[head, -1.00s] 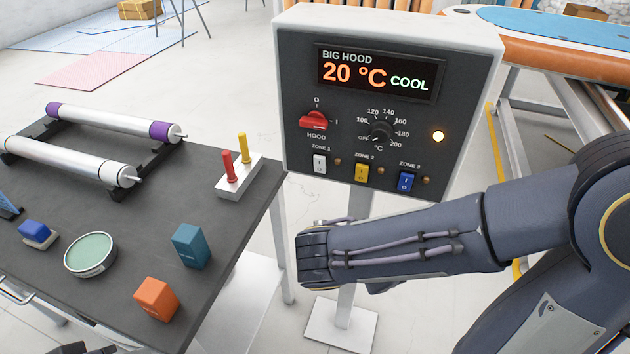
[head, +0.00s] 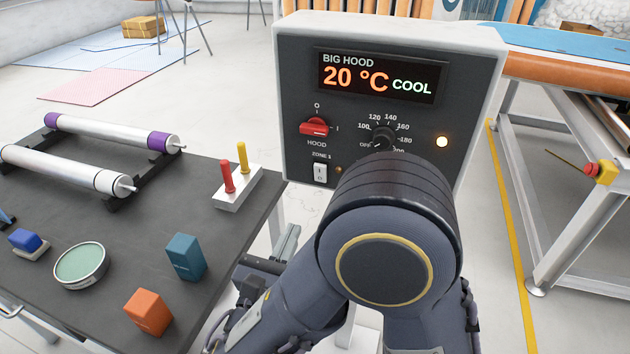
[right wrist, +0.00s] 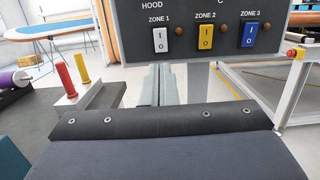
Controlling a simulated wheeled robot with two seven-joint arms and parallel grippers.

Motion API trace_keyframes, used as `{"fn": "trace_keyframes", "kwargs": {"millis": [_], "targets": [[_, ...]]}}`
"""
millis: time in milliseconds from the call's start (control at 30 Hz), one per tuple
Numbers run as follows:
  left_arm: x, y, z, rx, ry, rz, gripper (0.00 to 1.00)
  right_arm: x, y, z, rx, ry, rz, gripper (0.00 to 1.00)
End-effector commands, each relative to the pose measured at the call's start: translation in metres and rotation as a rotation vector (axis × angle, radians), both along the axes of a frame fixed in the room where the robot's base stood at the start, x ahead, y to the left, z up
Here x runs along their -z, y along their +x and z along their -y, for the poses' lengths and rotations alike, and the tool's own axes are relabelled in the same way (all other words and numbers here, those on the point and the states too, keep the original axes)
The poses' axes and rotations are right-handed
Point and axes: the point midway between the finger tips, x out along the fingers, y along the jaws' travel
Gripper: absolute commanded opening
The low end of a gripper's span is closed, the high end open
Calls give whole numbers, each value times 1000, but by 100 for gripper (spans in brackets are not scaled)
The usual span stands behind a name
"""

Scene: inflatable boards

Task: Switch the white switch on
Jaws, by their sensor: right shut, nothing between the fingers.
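The white switch (head: 320,173) is under the ZONE 1 label on the dark front of the control box (head: 300,80). It also shows in the right wrist view (right wrist: 160,39), top centre. I cannot tell which way its rocker is pressed. The lamp (head: 338,170) beside it looks dull. My right gripper (head: 290,235) is shut and empty, below and left of the switch and apart from it. In the right wrist view its grey fingers (right wrist: 165,75) point forward, below the switch. My right arm hides the other zone switches in the head view. My left gripper is out of view.
A yellow switch (right wrist: 205,37) and a blue switch (right wrist: 249,35) sit right of the white one. A red HOOD knob (head: 314,127) and a black dial (head: 380,138) are above. The dark table (head: 110,220) with several items stands left.

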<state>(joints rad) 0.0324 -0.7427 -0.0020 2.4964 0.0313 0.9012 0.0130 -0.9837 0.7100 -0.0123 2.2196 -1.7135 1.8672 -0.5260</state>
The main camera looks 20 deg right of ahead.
Motion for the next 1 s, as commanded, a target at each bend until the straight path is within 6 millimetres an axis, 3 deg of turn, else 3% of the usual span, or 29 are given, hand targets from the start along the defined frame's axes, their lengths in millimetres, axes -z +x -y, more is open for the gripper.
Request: {"fn": "trace_keyframes", "kwargs": {"millis": [167, 600, 800, 1000], "targets": [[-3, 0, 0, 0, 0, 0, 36, -4, 18, 14, 7, 2, -1, 0], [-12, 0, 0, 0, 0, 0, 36, -16, 91, 64, 7, 2, -1, 0], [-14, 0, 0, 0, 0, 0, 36, -19, 109, 75, 4, 2, -1, 0], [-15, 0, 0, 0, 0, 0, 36, -19, 113, 77, 1, 1, -1, 0]]}}
